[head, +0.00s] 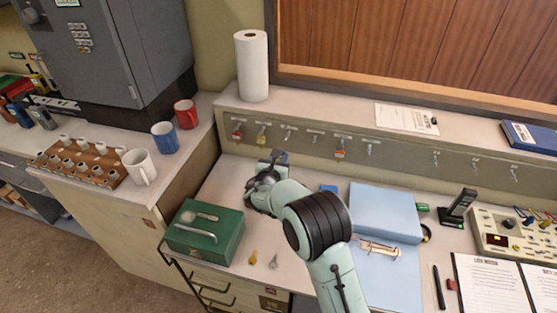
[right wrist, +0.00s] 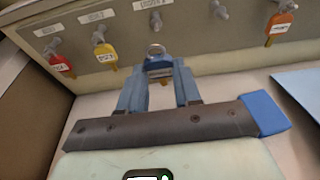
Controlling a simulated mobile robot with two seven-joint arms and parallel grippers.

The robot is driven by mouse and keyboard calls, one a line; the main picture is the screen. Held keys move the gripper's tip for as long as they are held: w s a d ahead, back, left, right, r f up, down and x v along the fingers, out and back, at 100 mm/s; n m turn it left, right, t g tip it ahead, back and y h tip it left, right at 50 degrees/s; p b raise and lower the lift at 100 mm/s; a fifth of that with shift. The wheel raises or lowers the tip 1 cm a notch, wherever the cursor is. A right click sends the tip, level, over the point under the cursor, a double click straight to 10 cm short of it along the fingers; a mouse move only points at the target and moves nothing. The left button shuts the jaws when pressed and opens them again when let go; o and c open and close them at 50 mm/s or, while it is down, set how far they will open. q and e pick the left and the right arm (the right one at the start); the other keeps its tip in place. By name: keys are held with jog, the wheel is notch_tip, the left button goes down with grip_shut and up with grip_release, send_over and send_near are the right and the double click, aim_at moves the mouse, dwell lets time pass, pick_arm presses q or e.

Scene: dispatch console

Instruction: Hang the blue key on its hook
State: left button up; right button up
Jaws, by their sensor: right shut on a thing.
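My right gripper (head: 278,157) is close to the key rail, below the hooks; it also shows in the right wrist view (right wrist: 158,82). Its blue fingers are shut on the blue key (right wrist: 159,66), whose metal ring (right wrist: 156,50) points up toward the rail. The ring is below a bare hook (right wrist: 155,20) and looks apart from it. In the head view the key is mostly hidden by my gripper. The labelled rail (right wrist: 185,28) carries a red key (right wrist: 62,64) and yellow key (right wrist: 104,54) on hooks to the left, and an orange key (right wrist: 279,24) to the right. My left gripper is not in view.
A green box (head: 203,246) stands left of my arm, with a yellow key (head: 253,257) and a small metal item (head: 273,262) beside it. A blue binder (head: 385,208) lies right of my arm. A paper roll (head: 252,65) stands on the ledge above the rail.

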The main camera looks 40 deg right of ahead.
jog(key=p+x, duration=0.1)
jog(key=x, duration=0.3)
jog(key=shift+w+d+f, duration=0.15)
jog(key=shift+w+d, duration=0.1)
jog(key=shift+d, duration=0.05)
dwell(0.4)
jog(key=shift+w+d+f, duration=0.1)
jog(key=shift+w+d, duration=0.05)
jog(key=shift+d, duration=0.1)
dwell(0.7)
jog(key=shift+r+x, duration=0.25)
jog(key=shift+x, duration=0.85)
dwell(0.8)
jog(key=shift+w+d+r, duration=0.15)
jog(key=shift+w+d, duration=0.05)
jog(key=shift+d, duration=0.15)
dwell(0.9)
jog(key=shift+d, duration=0.1)
dwell(0.4)
